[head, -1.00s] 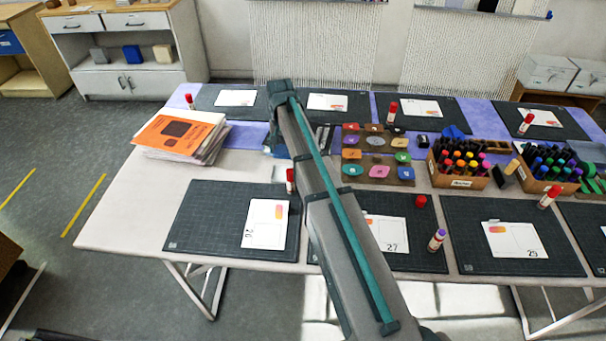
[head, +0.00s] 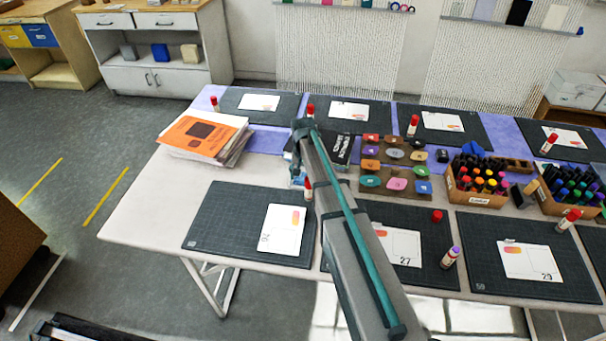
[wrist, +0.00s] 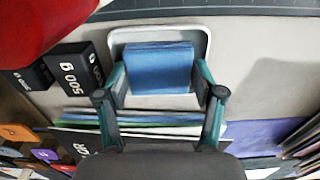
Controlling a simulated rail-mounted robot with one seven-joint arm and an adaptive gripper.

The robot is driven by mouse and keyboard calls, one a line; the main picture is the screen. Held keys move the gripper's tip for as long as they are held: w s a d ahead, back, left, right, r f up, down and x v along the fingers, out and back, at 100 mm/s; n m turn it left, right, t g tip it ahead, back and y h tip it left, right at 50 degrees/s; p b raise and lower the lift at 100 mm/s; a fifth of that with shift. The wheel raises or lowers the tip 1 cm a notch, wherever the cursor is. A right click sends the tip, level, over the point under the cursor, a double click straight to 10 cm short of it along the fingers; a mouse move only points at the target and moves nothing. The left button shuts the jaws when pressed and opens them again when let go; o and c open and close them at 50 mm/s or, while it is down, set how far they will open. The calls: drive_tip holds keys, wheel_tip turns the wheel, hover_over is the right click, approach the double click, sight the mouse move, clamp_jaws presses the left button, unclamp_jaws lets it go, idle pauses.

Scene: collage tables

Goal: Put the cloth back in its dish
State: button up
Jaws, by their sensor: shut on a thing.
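The folded blue cloth (wrist: 158,68) is between the two fingers of my gripper (wrist: 162,95) in the wrist view, and the gripper is shut on it. The pale dish (wrist: 160,29) shows as a rounded rim behind and beside the cloth. The cloth lines up over the dish; I cannot tell whether it rests inside or is held just above. In the head view my arm hides the fingers and most of this spot; only a bit of blue shows left of the arm, by a red-capped glue stick.
Black 500 g weights (wrist: 75,70) and a large red thing (wrist: 40,25) stand close left in the wrist view. Booklets (wrist: 130,118) lie near my fingers. In the head view, an orange-topped paper stack (head: 205,135) is left; marker boxes (head: 478,182) are right.

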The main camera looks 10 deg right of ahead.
sight(303, 177)
drive_tip(key=shift+f, duration=0.2)
drive_tip(key=o, duration=1.1)
drive_tip(key=shift+r, duration=0.15)
wheel_tip(303, 177, up, 12)
drive_tip(key=b, duration=0.3)
drive_tip(key=shift+b, duration=0.3)
wheel_tip(303, 177, down, 12)
drive_tip(key=p, duration=0.3)
idle(0.5)
